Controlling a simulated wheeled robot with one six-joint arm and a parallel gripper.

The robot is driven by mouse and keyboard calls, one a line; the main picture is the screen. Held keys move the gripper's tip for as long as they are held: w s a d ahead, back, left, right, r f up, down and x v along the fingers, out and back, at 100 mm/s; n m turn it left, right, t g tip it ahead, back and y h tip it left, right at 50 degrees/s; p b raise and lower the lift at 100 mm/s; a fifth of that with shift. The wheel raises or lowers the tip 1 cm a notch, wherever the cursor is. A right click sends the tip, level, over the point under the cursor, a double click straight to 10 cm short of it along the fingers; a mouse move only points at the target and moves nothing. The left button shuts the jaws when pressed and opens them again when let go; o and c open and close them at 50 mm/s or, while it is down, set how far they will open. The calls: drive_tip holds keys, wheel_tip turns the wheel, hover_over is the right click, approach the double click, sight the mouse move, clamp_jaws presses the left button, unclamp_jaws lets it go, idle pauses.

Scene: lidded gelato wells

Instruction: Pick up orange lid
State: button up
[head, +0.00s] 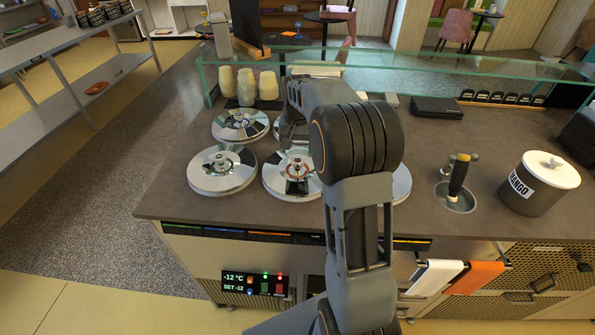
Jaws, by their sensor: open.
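Several round, mirror-like lids with small centre knobs cover the wells in the counter. The front middle lid (273,181) shows an orange ring around its knob and appears to be the orange lid; its right side is partly behind my arm. My gripper (292,141) is open and empty, just behind and above this lid in the picture. Its fingertips are small and partly hidden, and I cannot tell the exact gap to the knob.
A front left lid (215,181) and a back left lid (233,131) sit nearby. Another lid (402,186) shows behind my arm. A scoop well (455,198) and a mango tub (534,187) stand right. Cone stacks (246,87) and a glass guard (440,68) are behind.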

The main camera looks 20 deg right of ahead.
sight(298, 160)
drive_tip(key=shift+d+f+p, duration=0.1)
drive_tip(key=shift+f+p, duration=0.3)
drive_tip(key=shift+f, duration=1.95)
drive_tip(key=shift+r, duration=0.1)
clamp_jaws()
